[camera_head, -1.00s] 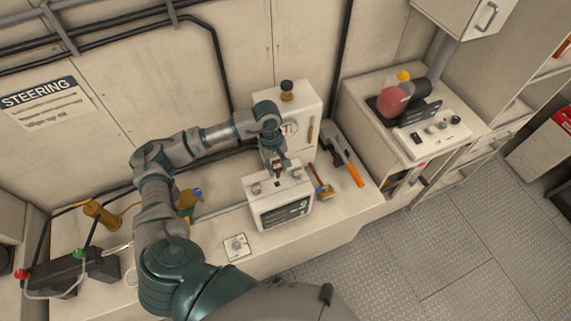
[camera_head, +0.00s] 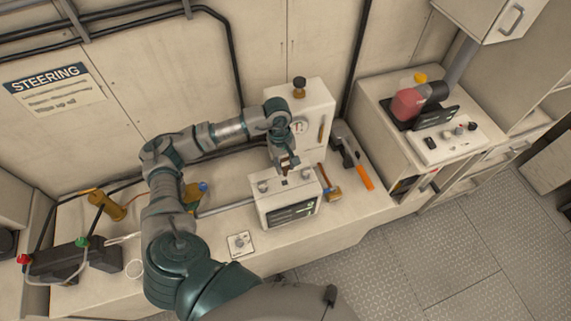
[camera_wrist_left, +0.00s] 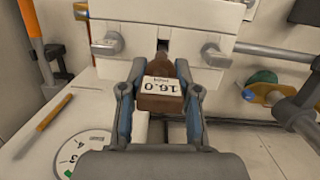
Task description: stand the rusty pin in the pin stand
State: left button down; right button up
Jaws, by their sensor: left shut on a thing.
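My left gripper (camera_wrist_left: 160,105) is shut on the rusty pin (camera_wrist_left: 160,104), a brown piece with a white label reading 16.0. In the head view the gripper (camera_head: 288,165) hangs just above a white box with a dark screen (camera_head: 291,212). The box top (camera_wrist_left: 215,35) has two grey knobs and a dark opening between them. The pin's far end points toward that opening and looks clear of it. A small white square plate with a round raised centre (camera_head: 240,244) lies on the bench left of the box; I cannot tell whether it is the pin stand. My right gripper is out of view.
A white cabinet with a dial (camera_head: 316,115) stands behind the box. A brown-handled tool (camera_head: 329,184) and an orange-handled hammer (camera_head: 352,160) lie to its right. A brass cylinder (camera_head: 106,205) stands left. Bare bench lies around the square plate.

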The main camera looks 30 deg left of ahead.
aim_at(284, 172)
pick_arm(q)
jog(key=f, duration=0.1)
jog(key=f+b, duration=0.2)
jog(key=shift+a+f, duration=0.25)
jog(key=shift+a, duration=0.05)
jog(key=shift+d+f+b, duration=0.15)
jog(key=shift+f+b, duration=0.3)
jog(key=shift+b, duration=0.25)
jog(key=shift+d, duration=0.1)
jog(key=shift+s+b, duration=0.1)
jog(key=shift+b, duration=0.2)
